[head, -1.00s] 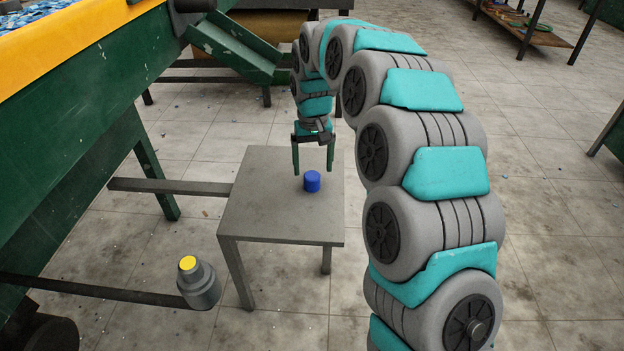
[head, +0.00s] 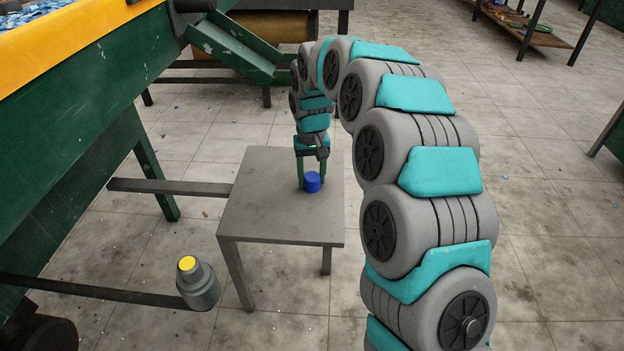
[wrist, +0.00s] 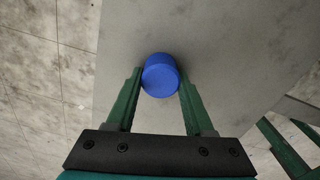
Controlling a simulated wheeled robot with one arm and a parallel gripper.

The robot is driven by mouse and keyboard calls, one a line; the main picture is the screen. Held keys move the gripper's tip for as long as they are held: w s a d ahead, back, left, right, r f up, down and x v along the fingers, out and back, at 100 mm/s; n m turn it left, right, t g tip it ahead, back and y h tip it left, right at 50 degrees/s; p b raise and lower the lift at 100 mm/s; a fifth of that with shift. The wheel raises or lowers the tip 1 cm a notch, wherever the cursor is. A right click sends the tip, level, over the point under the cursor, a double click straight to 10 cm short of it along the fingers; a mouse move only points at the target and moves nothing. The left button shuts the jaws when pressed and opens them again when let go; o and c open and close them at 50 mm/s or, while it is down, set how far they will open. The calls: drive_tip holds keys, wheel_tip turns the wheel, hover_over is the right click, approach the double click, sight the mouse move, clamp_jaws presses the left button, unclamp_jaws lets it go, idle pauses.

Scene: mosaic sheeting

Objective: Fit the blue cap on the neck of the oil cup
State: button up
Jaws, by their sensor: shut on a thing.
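The blue cap (head: 312,183) stands on the small grey table. It also shows in the wrist view (wrist: 160,74), between the two green fingers. My gripper (head: 311,180) is down at the table top and shut on the cap, one finger on each side. The oil cup (head: 200,285) is a grey, stepped body with a yellow top, at the end of a dark bar at the lower left, lower than the table top.
The grey table (head: 260,215) is otherwise bare. A green machine frame (head: 70,130) with a yellow edge fills the left side. A grey bar (head: 170,187) runs from it to the table.

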clamp_jaws()
drive_tip(key=shift+r, duration=0.1)
